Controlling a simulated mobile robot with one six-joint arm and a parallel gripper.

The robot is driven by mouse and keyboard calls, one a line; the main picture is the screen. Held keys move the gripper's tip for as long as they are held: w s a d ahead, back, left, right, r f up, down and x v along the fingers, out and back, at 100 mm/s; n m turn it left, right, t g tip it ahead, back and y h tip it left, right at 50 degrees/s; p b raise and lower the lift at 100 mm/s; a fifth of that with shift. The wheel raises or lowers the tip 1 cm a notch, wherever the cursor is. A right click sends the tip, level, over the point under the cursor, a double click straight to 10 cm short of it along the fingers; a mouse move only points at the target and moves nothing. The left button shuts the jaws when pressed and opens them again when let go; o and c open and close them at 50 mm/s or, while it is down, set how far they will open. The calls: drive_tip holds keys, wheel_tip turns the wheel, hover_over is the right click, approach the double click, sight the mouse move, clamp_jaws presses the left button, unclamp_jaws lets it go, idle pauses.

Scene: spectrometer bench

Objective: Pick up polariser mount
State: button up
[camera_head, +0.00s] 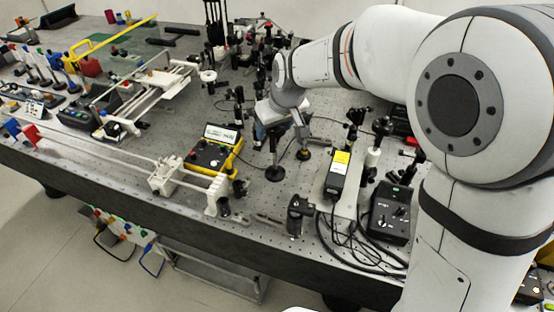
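My gripper (277,125) reaches down over the middle of the optical table, at the end of my white arm. Directly below it a dark post on a round black base (275,173) stands upright on the table. The post's upper part is hidden by my gripper, so I cannot tell whether it is the polariser mount or whether the fingers touch it. Another short post with a black base (303,154) stands just to the right. The fingers are small and partly hidden against the dark parts behind, so their opening is unclear.
A yellow-and-black control box (213,154) sits left of my gripper. Dense optics stand behind. Some bare perforated tabletop (262,198) shows in front.

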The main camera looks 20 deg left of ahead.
clamp_jaws()
idle(0.4)
drive_tip(key=shift+r, duration=0.15)
